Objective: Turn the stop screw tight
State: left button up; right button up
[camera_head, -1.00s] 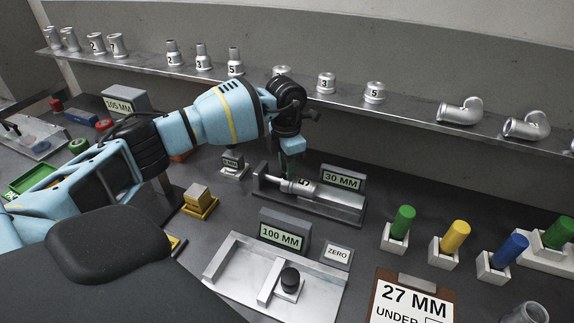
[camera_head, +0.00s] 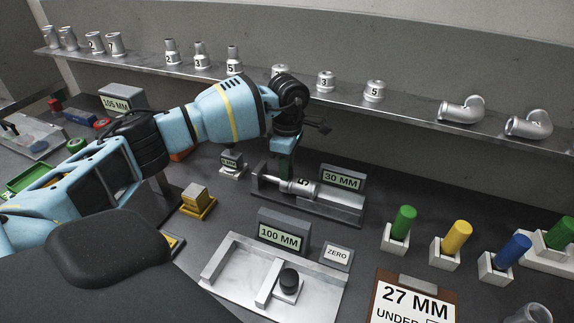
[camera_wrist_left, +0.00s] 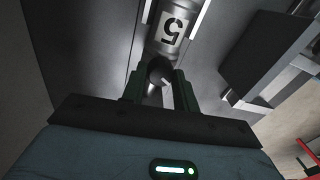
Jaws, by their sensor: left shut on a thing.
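A silver casting marked 5 (camera_head: 303,188) lies on its side in the metal gauge fixture (camera_head: 335,212) beside the 30 MM display (camera_head: 342,178). It also shows in the left wrist view (camera_wrist_left: 172,28). My left gripper (camera_head: 284,178) points down at the fixture's left end. In the left wrist view its two fingers (camera_wrist_left: 158,88) are closed around a dark round end, apparently the stop screw (camera_wrist_left: 158,71), in line with the casting. The fingers hide most of the screw, so its thread and seating cannot be seen. My right gripper is not in view.
A 100 MM display (camera_head: 283,232) and a metal plate (camera_head: 222,262) with a black knob (camera_head: 289,280) stand in front. Green, yellow and blue pegs (camera_head: 457,237) stand in white holders at the right. A shelf (camera_head: 405,112) with several castings runs behind.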

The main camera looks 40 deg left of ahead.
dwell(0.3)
pick_arm(q)
jog(key=o, duration=1)
jog(key=shift+w+r, duration=0.2)
jog(key=shift+r, duration=3.7)
